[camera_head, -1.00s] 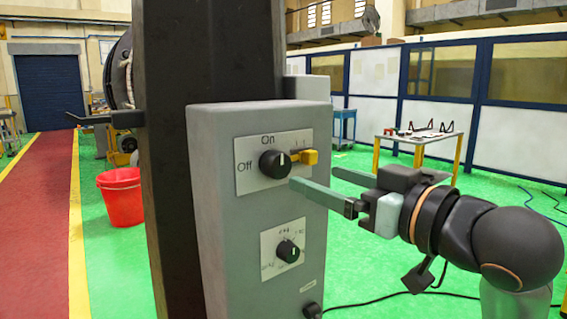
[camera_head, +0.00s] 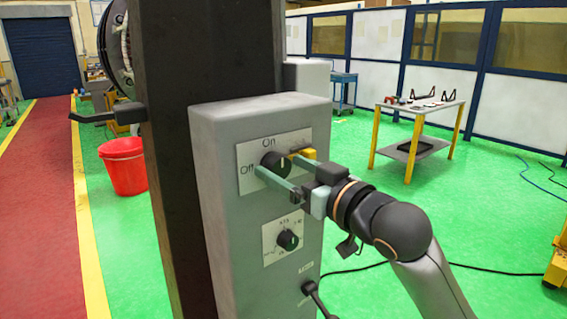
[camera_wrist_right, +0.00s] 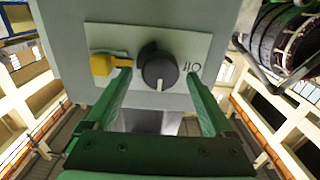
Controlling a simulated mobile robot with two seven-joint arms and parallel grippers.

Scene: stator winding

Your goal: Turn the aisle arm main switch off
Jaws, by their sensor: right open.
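The main switch is a round black knob (camera_head: 274,163) on a white plate (camera_head: 247,180) marked On above and Off at its left. Its white mark points up toward On. It also shows in the wrist view (camera_wrist_right: 152,64), upside down. My right gripper (camera_head: 276,161) is open in front of the plate, one finger on each side of the knob. The wrist view shows gaps between the fingers (camera_wrist_right: 158,76) and the knob; I cannot tell whether the fingertips reach past its face. My left gripper is out of view.
The grey switch box (camera_head: 215,190) stands beside a dark column (camera_head: 165,200). A yellow latch (camera_head: 305,153) sits right of the knob, close to one finger. A smaller dial (camera_head: 288,240) and a black lever (camera_head: 316,297) are below. A red bucket (camera_head: 124,168) and a table (camera_head: 425,107) stand farther off.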

